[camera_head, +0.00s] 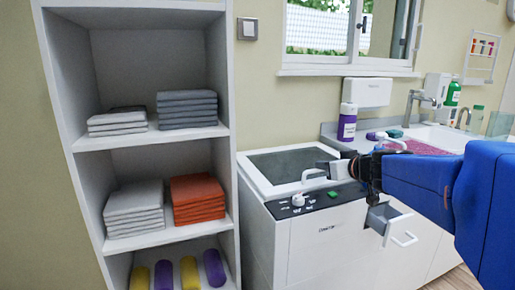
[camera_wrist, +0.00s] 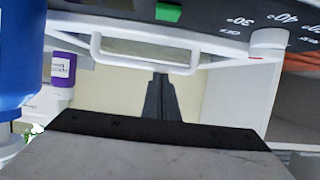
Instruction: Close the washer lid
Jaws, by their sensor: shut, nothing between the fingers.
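The washer (camera_head: 325,235) is a white top-loading cabinet with a dark control strip along its front top edge. On its top is a white-rimmed grey panel or opening (camera_head: 285,163), the lid area, with a white bar handle (camera_head: 313,174) at the front. I cannot tell whether the lid lies fully flat. My gripper (camera_head: 335,170) is at the handle's right end in the head view. In the wrist view, my dark fingers (camera_wrist: 160,97) are shut and empty, close to the handle (camera_wrist: 145,55). Contact is unclear.
A white knob (camera_head: 298,200) and a green button (camera_head: 332,194) sit on the control strip. A small drawer (camera_head: 385,215) stands open at the washer's right front. A shelf unit (camera_head: 228,120) with towels is at left. A purple-labelled bottle (camera_head: 347,125) stands behind; a sink (camera_head: 440,138) is right.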

